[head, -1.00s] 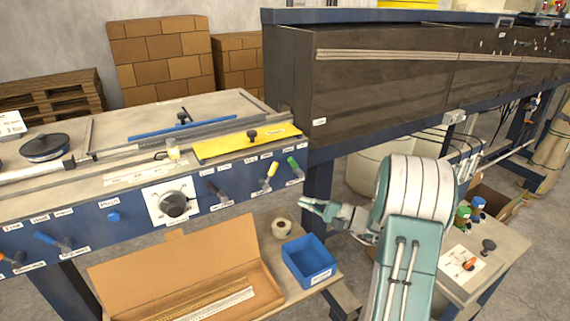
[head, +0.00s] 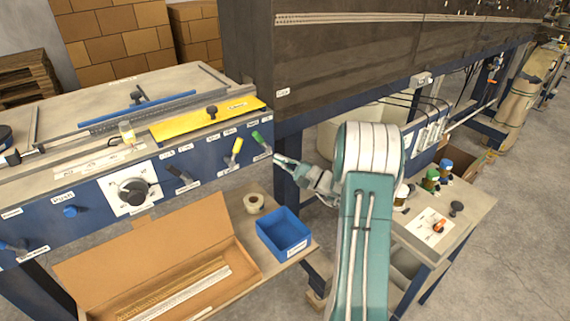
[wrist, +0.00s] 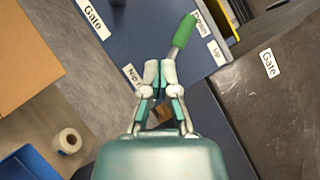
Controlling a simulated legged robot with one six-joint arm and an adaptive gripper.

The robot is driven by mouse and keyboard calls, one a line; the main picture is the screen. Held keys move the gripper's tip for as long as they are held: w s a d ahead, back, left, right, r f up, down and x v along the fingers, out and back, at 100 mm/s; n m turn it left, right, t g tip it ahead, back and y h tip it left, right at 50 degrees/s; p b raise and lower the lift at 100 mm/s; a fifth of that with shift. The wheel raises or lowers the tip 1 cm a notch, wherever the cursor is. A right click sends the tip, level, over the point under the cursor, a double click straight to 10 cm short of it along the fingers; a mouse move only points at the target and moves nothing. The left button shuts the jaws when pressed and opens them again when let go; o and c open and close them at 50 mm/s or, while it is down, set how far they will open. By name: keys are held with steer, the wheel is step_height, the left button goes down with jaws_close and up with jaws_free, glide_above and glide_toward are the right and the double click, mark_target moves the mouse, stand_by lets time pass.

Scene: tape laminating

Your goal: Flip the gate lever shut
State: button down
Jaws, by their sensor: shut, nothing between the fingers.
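The green-handled lever (head: 257,138) is at the right end of the blue panel, its handle pointing up and to the left. In the wrist view its green handle (wrist: 185,30) points up and right, and its metal shaft runs down to my fingertips. My gripper (head: 277,160) is shut and empty, just right of and below the lever. In the wrist view my gripper (wrist: 160,71) has its tips together beside the shaft's lower end. I cannot tell whether they touch it.
A yellow-handled lever (head: 236,147) and a dark lever (head: 178,173) are left of the green one. Below are a blue bin (head: 284,233), a tape roll (head: 254,203) and an open cardboard box (head: 150,250). A dark machine housing (head: 340,70) stands above right.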

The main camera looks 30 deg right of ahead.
mark_target(240, 145)
steer(key=w+a+r, duration=0.1)
steer(key=a, duration=0.1)
steer(key=w+a+r, duration=0.1)
steer(key=w+a, duration=0.1)
steer(key=w+a+r, duration=0.1)
steer(key=shift+w+a, duration=0.25)
steer(key=shift+a, duration=0.15)
steer(key=shift+w+a+r, duration=0.15)
steer(key=shift+a+r, duration=0.1)
steer(key=shift+a, duration=0.15)
steer(key=shift+a+r+n+g, duration=0.35)
steer(key=shift+n+g, duration=0.15)
steer(key=shift+n, duration=0.5)
steer(key=a+r+n+g, duration=0.1)
steer(key=n, duration=0.1)
steer(key=a+n+g, duration=0.1)
steer(key=n, duration=0.1)
steer(key=shift+r+g+h, duration=0.3)
steer(key=shift+r+h, duration=0.1)
steer(key=a+n, duration=0.1)
steer(key=n+g+h, duration=0.1)
steer(key=a+n+h, duration=0.1)
steer(key=shift+a+r+n+g, duration=0.25)
steer(key=shift+a+n+g, duration=0.05)
steer(key=shift+n, duration=0.1)
steer(key=shift+a, duration=0.3)
